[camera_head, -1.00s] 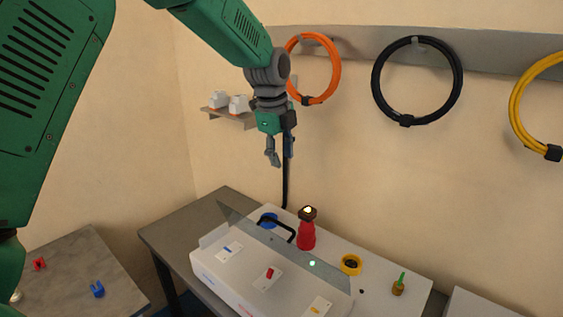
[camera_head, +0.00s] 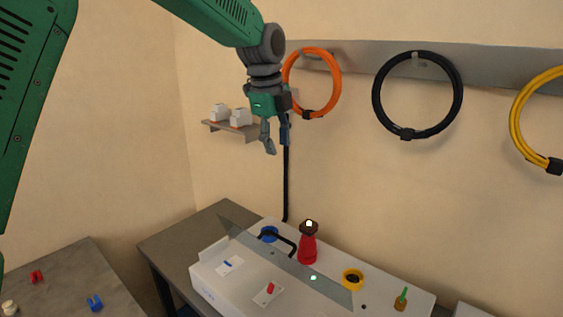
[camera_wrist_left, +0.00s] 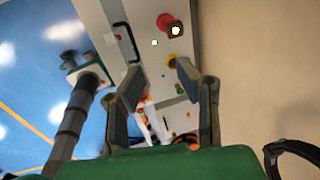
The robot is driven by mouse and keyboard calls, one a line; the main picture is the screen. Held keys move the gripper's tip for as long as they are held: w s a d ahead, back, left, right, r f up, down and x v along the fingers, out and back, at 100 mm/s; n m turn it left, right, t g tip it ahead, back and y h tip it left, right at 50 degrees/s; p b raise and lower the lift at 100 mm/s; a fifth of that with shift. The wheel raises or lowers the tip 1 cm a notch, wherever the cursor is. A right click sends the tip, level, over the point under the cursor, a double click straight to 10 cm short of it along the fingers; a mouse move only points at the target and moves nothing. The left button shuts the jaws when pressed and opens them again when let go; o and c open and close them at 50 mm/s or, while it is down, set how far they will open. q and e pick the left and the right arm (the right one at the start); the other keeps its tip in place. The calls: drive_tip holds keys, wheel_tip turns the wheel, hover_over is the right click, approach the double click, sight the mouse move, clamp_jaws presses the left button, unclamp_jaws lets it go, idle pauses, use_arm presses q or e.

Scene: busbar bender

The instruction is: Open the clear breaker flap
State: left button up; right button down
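The clear breaker flap (camera_head: 291,266) is a thin see-through pane. It stands tilted along the light grey bender cabinet (camera_head: 215,293), running from back left to front right. A black handle (camera_head: 284,242) shows behind its left part. Behind the flap, on the cabinet top, stands a red post (camera_head: 308,250) with a glowing top. My left gripper (camera_head: 277,148) hangs fingers down, well above the cabinet's back left. It is open and empty. The left wrist view shows its spread fingers (camera_wrist_left: 158,72), with the black handle (camera_wrist_left: 126,42) beyond. My right gripper is not in view.
The cabinet top carries a yellow ring (camera_head: 353,279), a red switch (camera_head: 270,288) and a green-tipped part (camera_head: 402,298). Orange (camera_head: 312,82), black (camera_head: 417,95) and yellow coils hang on the wall. A small shelf (camera_head: 232,130) is left of the gripper. A side table (camera_head: 75,270) holds small clips.

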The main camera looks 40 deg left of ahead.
use_arm(q)
drive_tip(key=shift+v, duration=2.35)
drive_tip(key=shift+a, duration=0.1)
